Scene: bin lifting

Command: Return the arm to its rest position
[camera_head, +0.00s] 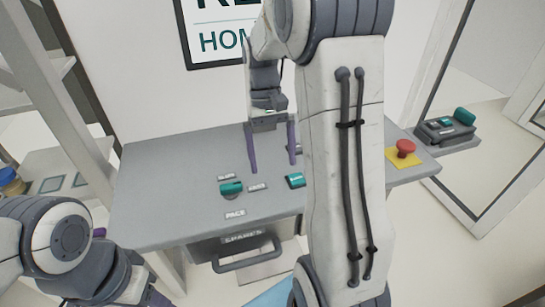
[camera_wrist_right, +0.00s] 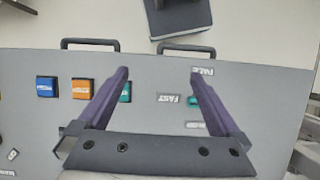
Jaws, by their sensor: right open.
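My right arm (camera_head: 345,170) stands large across the middle of the head view and hides part of the grey panel table (camera_head: 150,215). My right gripper (camera_head: 272,167) hangs above the panel with its two purple fingers apart and nothing between them. My left arm (camera_head: 60,240) is folded at the lower left of the head view. Its gripper is at the bottom edge, and the state of its jaws cannot be made out.
The panel carries a teal switch (camera_head: 231,188), a teal button (camera_head: 295,180) and a red knob (camera_head: 405,148) on a yellow plate. Blue (camera_wrist_right: 46,87) and orange (camera_wrist_right: 82,89) buttons show in the wrist view. A drawer handle (camera_head: 246,262) juts from the front. Shelves stand left.

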